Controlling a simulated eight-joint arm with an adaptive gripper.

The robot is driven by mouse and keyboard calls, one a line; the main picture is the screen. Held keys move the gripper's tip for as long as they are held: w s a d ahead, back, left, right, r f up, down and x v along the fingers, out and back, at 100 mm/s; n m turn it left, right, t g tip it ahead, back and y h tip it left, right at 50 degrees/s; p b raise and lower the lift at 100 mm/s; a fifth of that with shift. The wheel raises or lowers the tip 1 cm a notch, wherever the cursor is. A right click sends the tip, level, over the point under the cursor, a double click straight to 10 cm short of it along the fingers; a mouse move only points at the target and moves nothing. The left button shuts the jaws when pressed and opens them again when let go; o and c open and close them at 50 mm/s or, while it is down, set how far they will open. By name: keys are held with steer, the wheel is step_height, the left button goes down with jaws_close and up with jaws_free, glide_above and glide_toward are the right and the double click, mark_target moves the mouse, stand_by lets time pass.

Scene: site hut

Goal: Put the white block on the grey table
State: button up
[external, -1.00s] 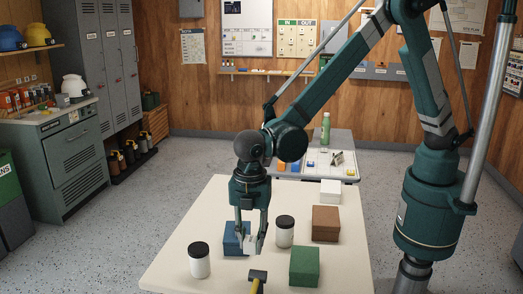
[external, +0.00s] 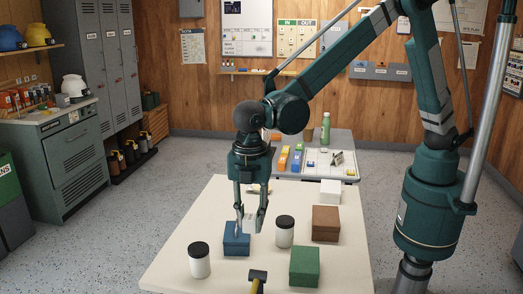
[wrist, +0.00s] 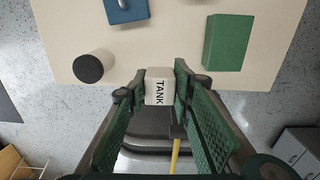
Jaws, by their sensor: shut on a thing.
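My gripper (external: 250,222) is shut on a white block (wrist: 157,92) marked "TANK" and holds it above the cream table (external: 190,222), near a blue box. The block (external: 249,222) shows between the fingers in the external view, and the fingers (wrist: 158,90) flank it in the wrist view. The grey table (external: 343,136) stands behind the cream table. Another white box (external: 330,187) sits at the cream table's back right.
The cream table carries the blue box (external: 236,246), two black-lidded jars (external: 199,266) (external: 284,236), a brown box (external: 325,224), a green box (external: 304,267) and a hammer (external: 258,275). A green bottle (external: 325,130) and several small coloured items stand on the grey table.

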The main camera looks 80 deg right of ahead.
mark_target(250, 214)
steer(key=r, duration=1)
steer(key=shift+w+d+r, duration=0.25)
steer(key=shift+d+r, duration=0.05)
steer(key=shift+r, duration=0.05)
steer(key=w+d+m, duration=0.3)
steer(key=w+d, duration=0.6)
steer(key=d, duration=0.5)
steer(key=w+d+m, duration=0.2)
steer(key=w+d, duration=0.1)
steer(key=d, duration=1.1)
steer(key=w+d+m, duration=0.3)
steer(key=d, duration=1.1)
steer(key=w+d+m, duration=0.2)
steer(key=w+d, duration=0.1)
steer(key=d, duration=1.2)
steer(key=s+d+m+b, duration=0.1)
steer(key=s+d+m, duration=0.15)
steer(key=d, duration=1.05)
steer(key=s+d+m, duration=0.2)
steer(key=s+d, duration=0.1)
steer(key=d, duration=1)
steer(key=s+d+m, duration=0.2)
steer(key=s+d, duration=0.4)
steer(key=d, duration=0.5)
steer(key=s+d+m, duration=0.2)
steer(key=s+d, duration=0.5)
steer(key=d, duration=0.4)
step_height(250, 214, down, 18)
steer(key=shift+w, duration=0.2)
steer(key=shift+d+f, duration=0.1)
